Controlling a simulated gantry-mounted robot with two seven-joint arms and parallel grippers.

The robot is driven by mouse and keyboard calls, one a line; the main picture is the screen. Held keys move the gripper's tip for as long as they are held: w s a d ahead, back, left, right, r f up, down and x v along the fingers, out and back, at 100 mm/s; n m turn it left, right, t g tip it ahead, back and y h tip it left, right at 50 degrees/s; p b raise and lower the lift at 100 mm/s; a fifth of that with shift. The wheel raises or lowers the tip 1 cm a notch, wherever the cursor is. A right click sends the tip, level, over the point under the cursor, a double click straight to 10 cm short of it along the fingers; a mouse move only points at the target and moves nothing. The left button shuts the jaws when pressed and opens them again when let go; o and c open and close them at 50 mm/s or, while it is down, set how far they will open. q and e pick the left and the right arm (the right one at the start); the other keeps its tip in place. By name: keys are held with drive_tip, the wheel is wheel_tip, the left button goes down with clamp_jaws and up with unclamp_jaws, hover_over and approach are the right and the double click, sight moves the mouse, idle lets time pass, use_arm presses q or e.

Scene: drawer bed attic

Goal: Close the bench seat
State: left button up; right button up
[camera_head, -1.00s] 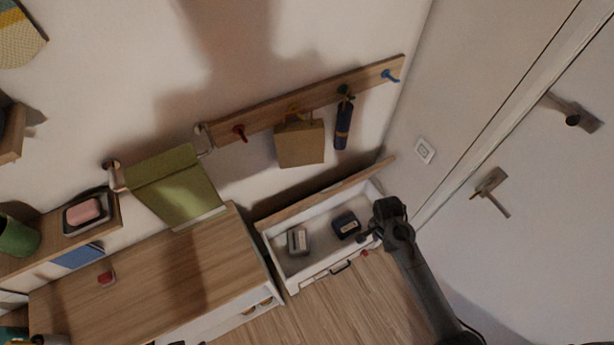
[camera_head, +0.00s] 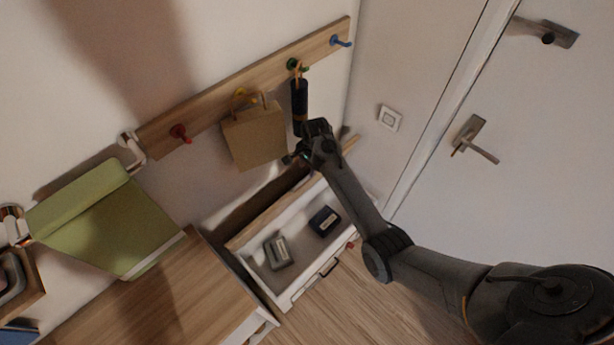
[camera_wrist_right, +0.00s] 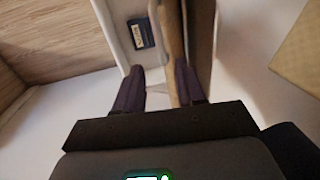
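The bench seat is a wooden lid (camera_head: 268,218) standing raised along the back of a white bench box (camera_head: 290,300). The box is open at the top. My right gripper (camera_head: 298,158) is at the upper edge of the lid, near its right part. In the right wrist view, the lid's wooden edge (camera_wrist_right: 173,45) runs between the two spread dark fingers of my right gripper (camera_wrist_right: 158,78). The gripper is open; whether a finger touches the lid I cannot tell. My left gripper is not in view.
A grey box (camera_head: 279,250) and a dark blue box (camera_head: 324,221) lie inside the bench. A paper bag (camera_head: 254,136) and a dark cylinder (camera_head: 299,98) hang from the wall rack close to my right gripper. A wooden cabinet (camera_head: 170,295) stands left of the bench.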

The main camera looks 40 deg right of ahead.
sight(307, 178)
drive_tip(key=shift+w+a+f+b, duration=0.1)
drive_tip(key=shift+w+f+b, duration=0.1)
drive_tip(key=shift+f, duration=0.8)
drive_tip(key=shift+w+d+f+b, duration=0.1)
drive_tip(key=shift+f+b, duration=0.05)
drive_tip(key=shift+f, duration=0.8)
drive_tip(key=shift+w+a+f+b, duration=0.1)
drive_tip(key=shift+f+b, duration=0.1)
drive_tip(key=shift+f, duration=0.8)
drive_tip(key=shift+c, duration=0.2)
clamp_jaws()
